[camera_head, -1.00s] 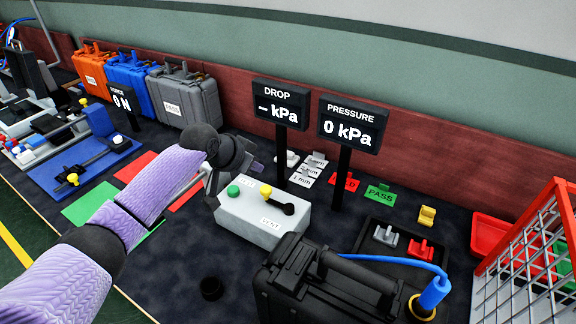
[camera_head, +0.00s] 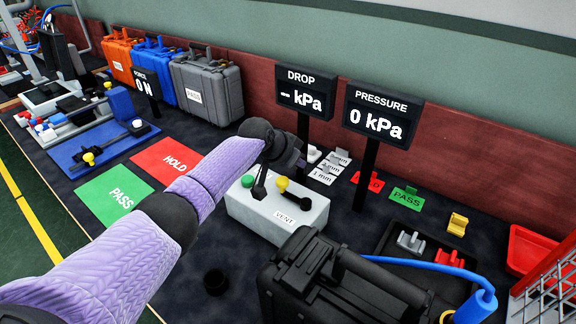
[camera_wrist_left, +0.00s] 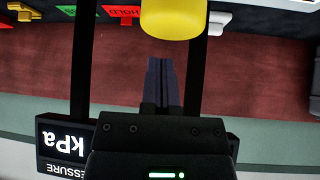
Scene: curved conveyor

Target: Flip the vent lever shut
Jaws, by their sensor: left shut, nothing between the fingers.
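The vent lever's yellow knob (camera_head: 282,184) stands up from a light grey box (camera_head: 250,217) with a "VENT" label. A black part (camera_head: 298,200) runs right from the knob. My left gripper (camera_head: 259,190) is shut and empty, with fingers pointing down over the box between the green button (camera_head: 248,181) and the knob. In the left wrist view the yellow knob (camera_wrist_left: 175,18) is large, just beyond the shut fingertips (camera_wrist_left: 162,62). I cannot tell whether they touch. My right gripper is not in view.
The DROP (camera_head: 306,92) and PRESSURE (camera_head: 380,116) displays stand on posts behind the box; PRESSURE reads 0 kPa. A black case (camera_head: 345,285) sits close in front on the right. Green PASS (camera_head: 115,193) and red HOLD (camera_head: 168,160) mats lie left, partly beside my arm.

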